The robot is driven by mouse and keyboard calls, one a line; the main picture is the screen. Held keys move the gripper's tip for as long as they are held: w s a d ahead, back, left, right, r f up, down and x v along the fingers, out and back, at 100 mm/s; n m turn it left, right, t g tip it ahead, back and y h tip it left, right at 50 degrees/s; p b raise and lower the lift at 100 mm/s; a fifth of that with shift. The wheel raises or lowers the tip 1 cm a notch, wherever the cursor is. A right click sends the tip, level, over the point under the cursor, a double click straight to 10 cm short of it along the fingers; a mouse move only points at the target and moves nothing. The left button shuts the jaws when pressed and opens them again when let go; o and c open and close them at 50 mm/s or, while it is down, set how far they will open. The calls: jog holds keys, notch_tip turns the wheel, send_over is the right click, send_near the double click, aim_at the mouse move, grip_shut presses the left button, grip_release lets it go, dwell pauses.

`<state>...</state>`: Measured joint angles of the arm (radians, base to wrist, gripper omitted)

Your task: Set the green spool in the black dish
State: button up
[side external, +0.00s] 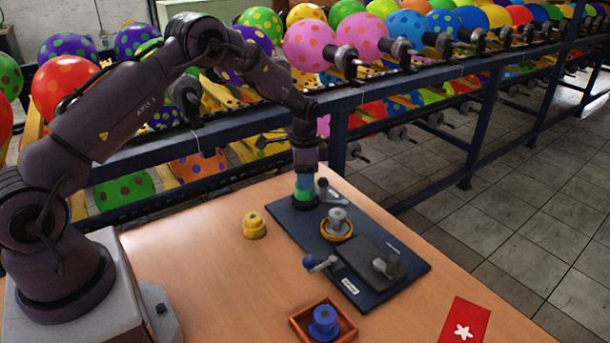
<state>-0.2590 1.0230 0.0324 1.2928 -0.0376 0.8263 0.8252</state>
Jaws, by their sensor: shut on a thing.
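The green spool (305,197) is at the far left corner of the dark board, directly below my gripper (304,183). My gripper points straight down and is shut on the spool, with its fingers around the upper part. The spool looks upright. A dark rim shows around its foot, and I cannot tell whether this is the black dish or part of the board. I also cannot tell whether the spool rests on it or hangs just above.
The dark board (405,262) carries a grey spool (338,217) in an orange dish (329,235) and several cranks. A yellow spool (254,226) stands on the table. A blue spool (323,322) sits in a red-brown tray (296,324). A red card (464,322) lies at right.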

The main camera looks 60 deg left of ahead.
jog(key=shift+f, duration=0.95)
dwell(0.4)
jog(key=o, duration=0.9)
notch_tip(320, 180, up, 12)
jog(key=s+d+r+n+t, duration=0.2)
jog(key=s+d+r, duration=0.2)
jog(key=s, duration=0.5)
jog(key=s+d+r+n+t, duration=0.1)
jog(key=s+d+r+n, duration=0.1)
jog(key=s+d+r, duration=0.3)
jog(key=s+d+r+n+t, duration=0.2)
jog(key=s+d+r, duration=0.3)
jog(key=s+r, duration=0.4)
jog(key=shift+s+t, duration=0.3)
jog(key=shift+s, duration=2.9)
